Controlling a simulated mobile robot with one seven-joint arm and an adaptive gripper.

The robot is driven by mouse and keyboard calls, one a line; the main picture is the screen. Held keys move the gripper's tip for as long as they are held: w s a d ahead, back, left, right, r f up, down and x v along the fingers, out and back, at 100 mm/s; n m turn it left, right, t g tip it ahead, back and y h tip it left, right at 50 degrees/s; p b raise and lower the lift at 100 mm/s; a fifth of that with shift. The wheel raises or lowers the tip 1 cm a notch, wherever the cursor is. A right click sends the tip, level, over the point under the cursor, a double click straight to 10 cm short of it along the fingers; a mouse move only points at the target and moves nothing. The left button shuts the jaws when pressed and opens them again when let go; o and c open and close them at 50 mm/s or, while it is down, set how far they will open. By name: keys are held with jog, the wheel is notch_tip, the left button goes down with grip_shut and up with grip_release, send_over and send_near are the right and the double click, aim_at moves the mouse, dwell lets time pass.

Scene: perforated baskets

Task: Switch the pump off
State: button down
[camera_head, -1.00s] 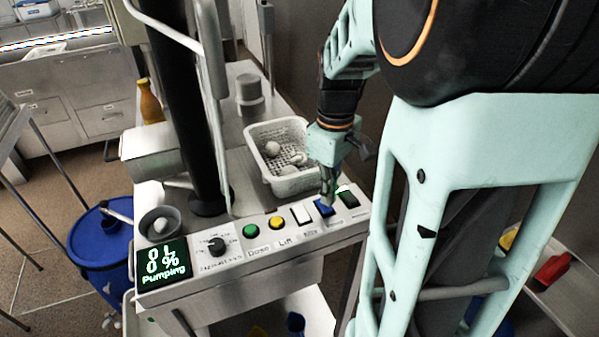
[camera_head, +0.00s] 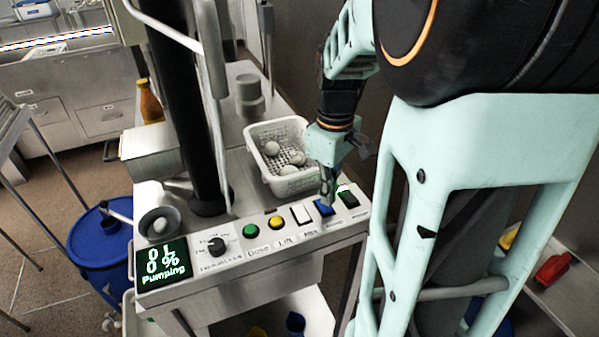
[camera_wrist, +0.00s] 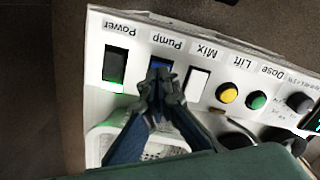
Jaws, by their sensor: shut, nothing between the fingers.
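The blue pump switch (camera_head: 324,207) sits on the front panel between the white mix switch (camera_head: 301,214) and the dark power switch (camera_head: 348,198). In the wrist view the pump switch (camera_wrist: 160,64) is partly covered by my gripper (camera_wrist: 160,78). My gripper (camera_head: 327,200) is shut and empty, with its fingertips at the pump switch; I cannot tell whether they touch it. The display (camera_head: 163,262) reads 0 L, 0 % and "Pumping". The power switch shows a green glow at one end.
A white perforated basket (camera_head: 255,160) with several pale round items stands just behind the panel. The yellow lift button (camera_head: 276,223), green dose button (camera_head: 250,230) and black dial (camera_head: 217,245) lie left of the switches. A dark column (camera_head: 190,110) rises behind.

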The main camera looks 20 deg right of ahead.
jog(key=shift+f+b, duration=0.8)
jog(key=shift+f, duration=0.35)
dwell(0.4)
jog(key=shift+r, duration=0.1)
jog(key=shift+r+p, duration=2.85)
jog(key=shift+r, duration=0.65)
jog(key=shift+f, duration=0.1)
